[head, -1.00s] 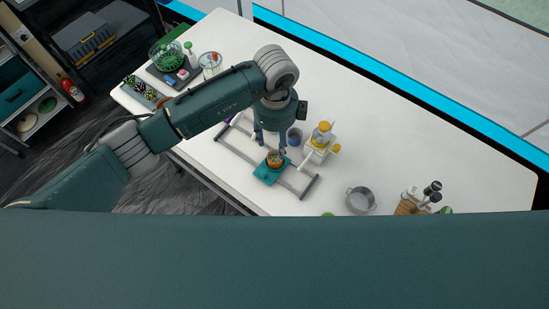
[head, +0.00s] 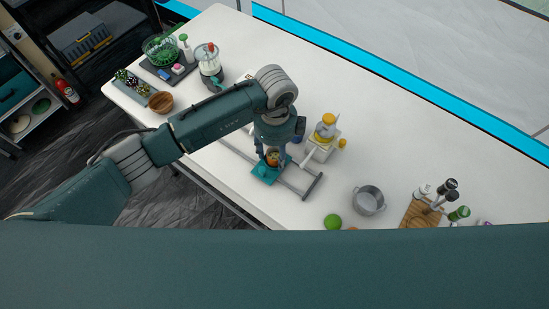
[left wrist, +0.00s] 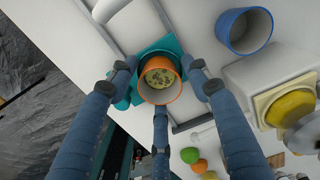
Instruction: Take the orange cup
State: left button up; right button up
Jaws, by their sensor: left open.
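The orange cup (head: 273,157) stands on a teal tray (head: 264,172) on the white table. In the left wrist view the cup (left wrist: 159,80) has an orange rim and holds something greenish and speckled. My left gripper (head: 272,153) points down over the cup. In the left wrist view its blue fingers (left wrist: 160,85) are spread around the cup, with gaps visible between the side fingers and the wall. Whether any finger touches the cup I cannot tell. My right gripper is not in view.
A blue cup (left wrist: 244,30) stands close by. A white juicer with yellow parts (head: 323,140) is just right of the gripper. A grey rail frame (head: 311,188) surrounds the tray. A pot (head: 369,200) and green fruit (head: 333,222) lie further right.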

pick_arm(q)
jog(key=c, duration=0.7)
jog(key=shift+o, duration=0.2)
jog(key=shift+r, duration=0.15)
notch_tip(320, 180, up, 9)
jog(key=p, duration=0.7)
